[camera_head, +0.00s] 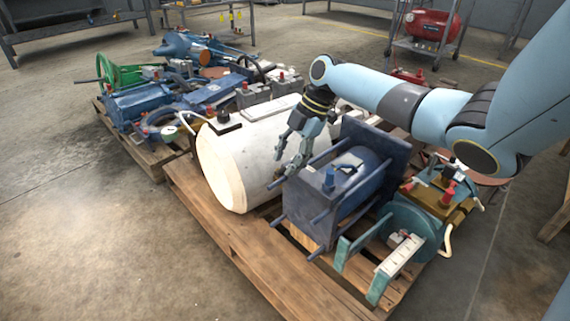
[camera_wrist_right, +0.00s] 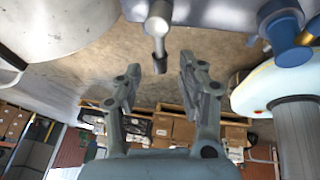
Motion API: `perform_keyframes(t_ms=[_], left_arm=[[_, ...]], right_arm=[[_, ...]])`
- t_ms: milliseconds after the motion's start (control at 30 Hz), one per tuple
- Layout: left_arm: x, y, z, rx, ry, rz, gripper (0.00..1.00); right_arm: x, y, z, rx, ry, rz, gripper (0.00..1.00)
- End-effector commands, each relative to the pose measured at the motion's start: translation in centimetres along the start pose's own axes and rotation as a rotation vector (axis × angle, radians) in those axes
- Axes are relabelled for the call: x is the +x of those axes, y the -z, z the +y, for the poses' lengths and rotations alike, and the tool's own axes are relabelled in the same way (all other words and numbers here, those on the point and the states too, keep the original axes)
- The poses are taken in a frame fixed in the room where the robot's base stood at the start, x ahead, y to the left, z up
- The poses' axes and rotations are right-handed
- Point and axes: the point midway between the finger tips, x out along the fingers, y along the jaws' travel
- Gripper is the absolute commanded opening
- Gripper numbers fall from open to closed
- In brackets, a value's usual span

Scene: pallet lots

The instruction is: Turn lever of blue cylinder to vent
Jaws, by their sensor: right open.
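The blue cylinder (camera_head: 358,187) lies on the front pallet between two dark square end plates joined by rods. In the right wrist view, a grey lever (camera_wrist_right: 158,28) with a round hub and a dark tip sticks out from the blue-grey body (camera_wrist_right: 215,12). My right gripper (camera_head: 292,157) is open at the left side of the cylinder, beside the white tank. In the wrist view its fingertips (camera_wrist_right: 160,68) stand either side of the lever's line, with the dark tip near the gap; contact cannot be told. The lever is not clear in the head view. My left gripper is not in view.
The white tank (camera_head: 232,165) stands close on the cylinder's left. A teal machine part (camera_head: 415,228) and a brass-coloured block (camera_head: 436,206) crowd its right. A second loaded pallet (camera_head: 150,158) lies at left. The concrete floor (camera_head: 90,250) in front is clear.

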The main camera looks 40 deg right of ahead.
Motion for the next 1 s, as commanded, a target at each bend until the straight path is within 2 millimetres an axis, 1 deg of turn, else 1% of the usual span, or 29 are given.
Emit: perform_keyframes(t_ms=[33,200,300,433,600,1000], left_arm=[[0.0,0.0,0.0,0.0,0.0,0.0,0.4],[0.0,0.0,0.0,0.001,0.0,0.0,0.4],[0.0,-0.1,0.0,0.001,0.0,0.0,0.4],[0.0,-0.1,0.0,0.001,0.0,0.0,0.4],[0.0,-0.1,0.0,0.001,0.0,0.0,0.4],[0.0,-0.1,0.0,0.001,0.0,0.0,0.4]], right_arm=[[-1.1,-0.1,0.0,-0.004,-0.001,-0.006,0.4],[-5.1,-0.2,0.0,-0.003,0.0,-0.007,0.4],[-7.1,-0.1,0.0,-0.003,0.001,-0.006,0.4],[-9.0,-0.1,0.0,-0.001,0.001,-0.004,0.4],[-10.0,0.0,0.0,-0.001,0.001,-0.002,0.4],[-10.0,0.0,0.0,0.0,0.001,-0.001,0.4]])
